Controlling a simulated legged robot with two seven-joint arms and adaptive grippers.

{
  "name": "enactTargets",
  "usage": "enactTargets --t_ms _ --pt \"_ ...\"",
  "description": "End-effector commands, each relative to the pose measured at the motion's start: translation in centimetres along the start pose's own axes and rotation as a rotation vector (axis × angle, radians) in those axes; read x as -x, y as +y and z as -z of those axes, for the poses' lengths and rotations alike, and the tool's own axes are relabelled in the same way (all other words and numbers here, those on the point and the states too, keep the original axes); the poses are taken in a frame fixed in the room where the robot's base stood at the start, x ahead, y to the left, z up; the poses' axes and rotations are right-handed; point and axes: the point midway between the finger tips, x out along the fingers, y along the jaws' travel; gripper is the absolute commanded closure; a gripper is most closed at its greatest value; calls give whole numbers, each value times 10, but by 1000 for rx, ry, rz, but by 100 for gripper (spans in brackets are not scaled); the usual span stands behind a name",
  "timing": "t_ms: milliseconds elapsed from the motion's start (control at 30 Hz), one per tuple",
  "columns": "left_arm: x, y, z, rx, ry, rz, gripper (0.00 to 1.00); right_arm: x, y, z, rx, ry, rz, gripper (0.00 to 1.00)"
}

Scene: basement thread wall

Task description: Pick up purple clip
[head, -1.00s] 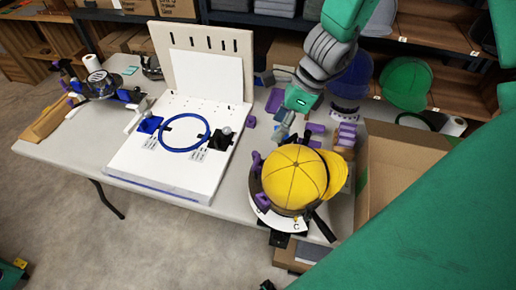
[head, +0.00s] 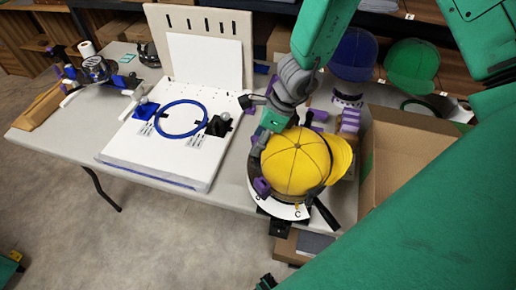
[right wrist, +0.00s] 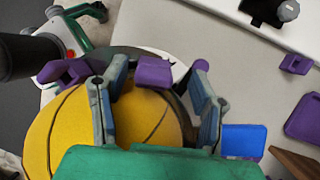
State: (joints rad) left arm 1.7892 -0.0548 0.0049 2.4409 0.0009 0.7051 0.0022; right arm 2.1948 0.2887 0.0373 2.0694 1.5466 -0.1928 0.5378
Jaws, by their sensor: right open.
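My right gripper (head: 262,142) is open and points down at the left rim of a yellow cap (head: 296,162) on a round stand. In the right wrist view, a purple clip (right wrist: 153,72) sits at the cap's rim between the spread fingers of the right gripper (right wrist: 158,68), with gaps on both sides. Another purple clip (right wrist: 65,72) lies left of the fingers; it also shows in the head view (head: 262,187). The gripper hides the clip between the fingers in the head view. My left gripper does not show.
A white board (head: 135,160) with a blue ring (head: 181,119) lies to the left. An open cardboard box (head: 405,150) is at the right. More purple pieces (head: 350,120) lie behind the cap. Blue and green caps stand at the back.

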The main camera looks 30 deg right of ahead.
Motion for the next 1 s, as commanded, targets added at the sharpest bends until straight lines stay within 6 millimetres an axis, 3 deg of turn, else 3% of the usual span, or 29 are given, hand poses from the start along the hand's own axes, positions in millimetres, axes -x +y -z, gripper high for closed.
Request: enactTargets --t_ms 233,333,367,733,1000 --pt "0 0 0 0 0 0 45 0 1 -2 2 0 1 47" --pt "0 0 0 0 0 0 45 -1 0 -1 1 -1 0 81" --pt "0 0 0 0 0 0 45 -1 0 0 0 -1 0 83" --pt "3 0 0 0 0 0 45 3 0 -1 1 1 1 85" --pt "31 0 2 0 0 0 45 51 6 -21 6 0 4 88"
